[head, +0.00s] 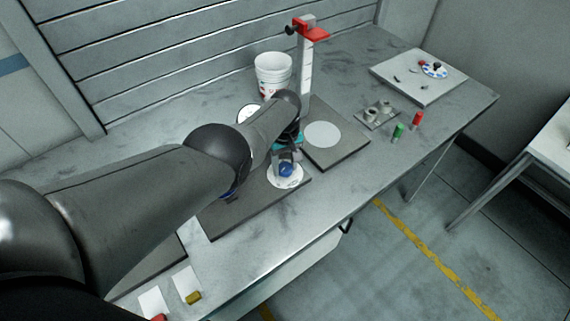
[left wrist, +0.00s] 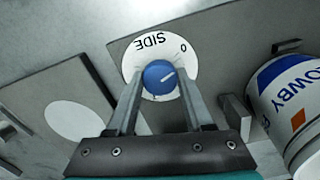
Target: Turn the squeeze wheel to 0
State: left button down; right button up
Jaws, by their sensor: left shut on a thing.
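A blue knob (left wrist: 157,85) sits on a white dial (left wrist: 142,53) marked "SIDE" and "0" in the left wrist view. My left gripper (left wrist: 160,92) is shut on the knob, one finger on each side. In the head view the knob (head: 286,170) and dial (head: 285,183) show at the front of a dark plate, under my left gripper (head: 287,158). My right gripper is not in view.
A white tub (head: 273,72) stands behind my left arm. A post with a red top (head: 308,32) rises beside a plate with a pale disc (head: 322,135). Green (head: 398,131) and red (head: 417,119) pieces stand at right. The front right of the table is clear.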

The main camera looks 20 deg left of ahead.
pick_arm(q)
jog(key=shift+n, duration=0.8)
jog(key=shift+c, duration=1.5)
grip_release()
notch_tip(320, 180, up, 11)
jog(key=p, duration=0.7)
notch_tip(320, 180, up, 4)
send_over(285, 167)
jog(key=shift+r, duration=0.1)
